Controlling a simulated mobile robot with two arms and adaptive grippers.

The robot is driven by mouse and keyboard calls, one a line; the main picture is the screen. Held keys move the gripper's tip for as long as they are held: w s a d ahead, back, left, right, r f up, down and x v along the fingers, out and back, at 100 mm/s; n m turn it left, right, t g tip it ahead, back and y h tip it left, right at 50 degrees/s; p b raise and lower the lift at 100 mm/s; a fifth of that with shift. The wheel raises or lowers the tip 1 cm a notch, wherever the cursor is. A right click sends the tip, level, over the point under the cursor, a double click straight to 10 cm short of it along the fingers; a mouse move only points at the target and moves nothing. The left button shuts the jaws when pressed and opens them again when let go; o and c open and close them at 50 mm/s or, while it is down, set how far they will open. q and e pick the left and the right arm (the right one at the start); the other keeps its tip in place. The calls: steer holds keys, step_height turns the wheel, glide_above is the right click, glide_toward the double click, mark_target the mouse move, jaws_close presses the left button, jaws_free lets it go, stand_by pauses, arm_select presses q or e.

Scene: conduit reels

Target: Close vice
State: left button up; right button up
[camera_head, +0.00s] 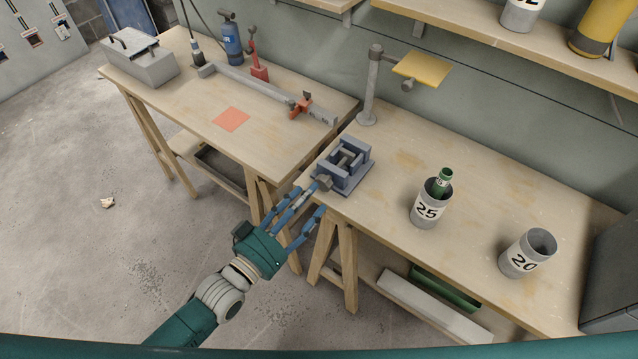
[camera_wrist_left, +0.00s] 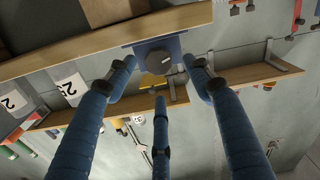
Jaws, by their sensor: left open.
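The blue-grey vice (camera_head: 345,166) stands at the left front corner of the right workbench, with a space visible between its jaws. A grey knob (camera_head: 323,182) sticks out from its front, towards my left gripper. My left gripper (camera_head: 311,198) has three blue fingers spread open just in front of the bench edge. In the left wrist view the dark round end of the knob (camera_wrist_left: 158,58) lies between the fingertips of my left gripper (camera_wrist_left: 160,70). The fingers look apart from it, but contact is hard to judge. My right gripper is not in view.
The right workbench (camera_head: 470,245) carries a grey pot marked 25 (camera_head: 426,211) holding a green bottle (camera_head: 443,181), and a pot marked 20 (camera_head: 522,259). A stand with a yellow plate (camera_head: 421,68) rises behind the vice. The left workbench (camera_head: 180,95) adjoins.

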mark_target(321, 185)
arm_select(q)
steer(key=x, duration=0.5)
